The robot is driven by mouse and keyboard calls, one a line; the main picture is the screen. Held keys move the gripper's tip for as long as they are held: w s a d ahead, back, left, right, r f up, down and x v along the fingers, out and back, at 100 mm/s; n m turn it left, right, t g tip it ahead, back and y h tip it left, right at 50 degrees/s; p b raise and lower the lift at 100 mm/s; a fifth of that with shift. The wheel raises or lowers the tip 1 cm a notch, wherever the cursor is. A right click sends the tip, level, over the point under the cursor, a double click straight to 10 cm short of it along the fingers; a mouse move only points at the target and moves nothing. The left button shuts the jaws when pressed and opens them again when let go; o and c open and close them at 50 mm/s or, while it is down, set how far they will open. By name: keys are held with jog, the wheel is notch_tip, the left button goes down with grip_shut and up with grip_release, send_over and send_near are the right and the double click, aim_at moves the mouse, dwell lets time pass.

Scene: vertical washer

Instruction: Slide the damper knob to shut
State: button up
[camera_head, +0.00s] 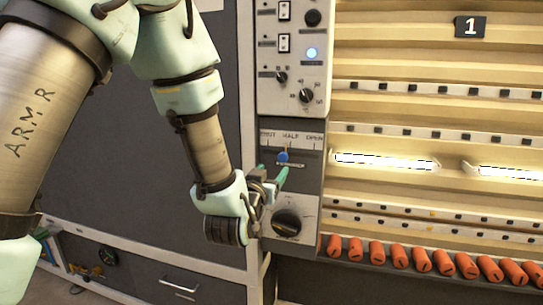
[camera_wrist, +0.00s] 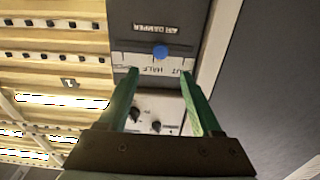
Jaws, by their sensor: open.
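The damper knob (camera_head: 283,157) is a small blue round knob on a dark grey panel, close to the HALF mark of a scale reading SHUT, HALF, OPEN in the head view. SHUT is at the left end there. In the wrist view the panel appears upside down, with the blue knob (camera_wrist: 160,52) near HALF and SHUT to its right. My gripper (camera_head: 272,174) is in front of the panel, just below the knob. Its two green fingers (camera_wrist: 160,73) are spread apart and empty. The knob lies just beyond the fingertips, in line with the gap between them, seemingly untouched.
A large black rotary dial (camera_head: 287,223) sits below the damper panel, close to my gripper. A control panel (camera_head: 290,55) with switches and a lit blue button is above. Cream slatted racks with lit tubes (camera_head: 385,162) are right; a dark flat panel (camera_head: 130,150) is left.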

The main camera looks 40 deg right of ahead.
aim_at(282, 158)
jog(key=p+x, duration=0.3)
jog(key=x, duration=0.5)
jog(key=shift+w+d+r+p, duration=0.15)
jog(key=shift+w+d+p, duration=0.05)
jog(key=shift+d+p, duration=0.1)
jog(key=shift+w+d, duration=0.3)
jog(key=shift+d, duration=0.15)
jog(key=shift+c, duration=0.4)
grip_shut()
